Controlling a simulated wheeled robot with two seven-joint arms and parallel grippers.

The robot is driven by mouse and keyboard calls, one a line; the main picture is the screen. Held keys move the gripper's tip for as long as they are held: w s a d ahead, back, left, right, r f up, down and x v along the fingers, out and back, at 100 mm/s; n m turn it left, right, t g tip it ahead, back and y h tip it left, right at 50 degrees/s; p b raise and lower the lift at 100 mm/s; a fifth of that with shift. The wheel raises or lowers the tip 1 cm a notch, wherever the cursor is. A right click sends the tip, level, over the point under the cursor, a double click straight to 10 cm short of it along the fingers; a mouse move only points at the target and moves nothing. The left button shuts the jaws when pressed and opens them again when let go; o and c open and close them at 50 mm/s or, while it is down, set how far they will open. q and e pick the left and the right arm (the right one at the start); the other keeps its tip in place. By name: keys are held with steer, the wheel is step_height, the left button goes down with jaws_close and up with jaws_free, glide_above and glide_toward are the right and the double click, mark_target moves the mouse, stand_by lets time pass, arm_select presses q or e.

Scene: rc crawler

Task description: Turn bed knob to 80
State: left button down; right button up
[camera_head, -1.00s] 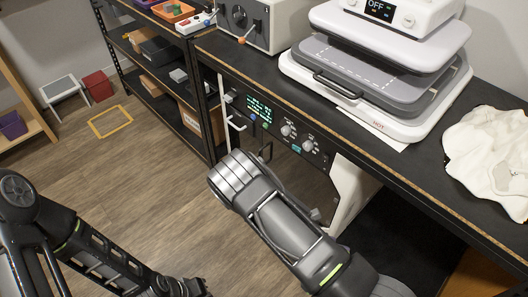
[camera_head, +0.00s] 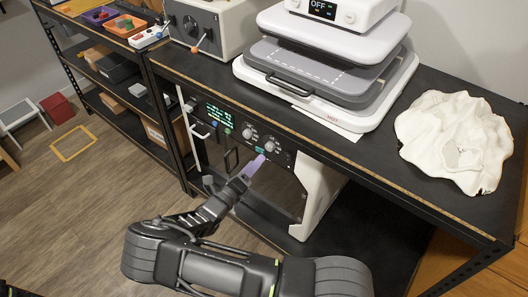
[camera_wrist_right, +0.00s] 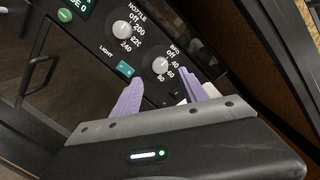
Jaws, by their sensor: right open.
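The bed knob (camera_head: 268,146) is the right one of two silver knobs on the black control panel under the bench. In the right wrist view the bed knob (camera_wrist_right: 160,66) has a printed scale from Off through 40 and 60 to 80; its exact setting is too small to read. My right gripper (camera_head: 257,164) has its purple fingers pointing at the panel, just below the knob. In the right wrist view the open gripper (camera_wrist_right: 161,77) has one finger on each side of the knob's lower area, with nothing held. My left gripper is out of view.
The nozzle knob (camera_wrist_right: 121,30) sits close to the bed knob, with a teal light button (camera_wrist_right: 124,69) below it. The lit green display (camera_head: 218,115) is left on the panel. Above, a heat press (camera_head: 330,75) and white cloth (camera_head: 455,140) occupy the bench.

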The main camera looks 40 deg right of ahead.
mark_target(268, 148)
steer(key=p+x, duration=0.1)
steer(key=x, duration=0.5)
steer(key=shift+d, duration=0.4)
steer(key=shift+c, duration=0.3)
jaws_close()
